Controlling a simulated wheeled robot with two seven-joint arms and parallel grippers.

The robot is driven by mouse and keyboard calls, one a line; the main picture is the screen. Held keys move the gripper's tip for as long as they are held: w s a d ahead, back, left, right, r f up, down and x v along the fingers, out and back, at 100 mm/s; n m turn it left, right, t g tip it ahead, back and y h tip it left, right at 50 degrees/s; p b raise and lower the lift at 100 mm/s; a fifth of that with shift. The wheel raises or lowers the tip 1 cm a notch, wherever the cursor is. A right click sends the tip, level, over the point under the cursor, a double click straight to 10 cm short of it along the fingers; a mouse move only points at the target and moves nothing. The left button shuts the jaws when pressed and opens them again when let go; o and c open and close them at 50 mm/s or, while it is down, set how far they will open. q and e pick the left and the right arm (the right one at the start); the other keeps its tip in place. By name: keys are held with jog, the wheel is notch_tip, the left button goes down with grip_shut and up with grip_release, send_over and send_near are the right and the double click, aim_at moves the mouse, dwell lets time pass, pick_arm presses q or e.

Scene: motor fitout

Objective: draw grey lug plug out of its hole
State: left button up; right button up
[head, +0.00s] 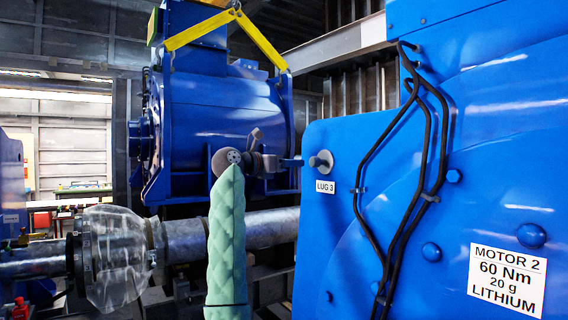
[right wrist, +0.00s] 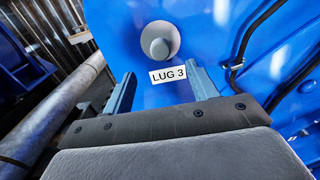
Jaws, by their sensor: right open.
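The grey lug plug (head: 322,163) sits in the blue motor housing (head: 345,140), a round knob standing out from a pale disc. It also shows in the right wrist view (right wrist: 159,43), just above the LUG 3 label (right wrist: 168,75). My right gripper (head: 293,162) is just left of the plug in the head view, pointing at it. In the right wrist view its two fingers (right wrist: 162,78) are spread and empty, with the plug ahead, beyond the fingertips. The hole itself is hidden behind the plug. My left gripper is not in view.
Black cables (head: 428,140) run down the housing to the right of the plug. A MOTOR 2 label (head: 507,281) is at lower right. A blue motor with yellow slings (head: 230,100) and a large grey pipe (head: 270,228) stand behind my right arm.

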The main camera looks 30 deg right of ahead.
aim_at(312, 162)
jog(key=d+p, duration=0.1)
jog(key=d, duration=0.3)
jog(key=shift+w+d+r, duration=0.1)
jog(key=shift+w, duration=0.05)
jog(key=shift+w+d, duration=0.1)
jog(key=shift+d, duration=1.9)
jog(key=shift+w+d, duration=0.1)
jog(key=shift+d, duration=1.1)
jog(key=shift+c, duration=0.5)
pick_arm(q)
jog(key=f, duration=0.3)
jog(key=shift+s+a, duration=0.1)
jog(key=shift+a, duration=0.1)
pick_arm(e)
jog(key=c, duration=1.1)
jog(key=shift+a, duration=0.1)
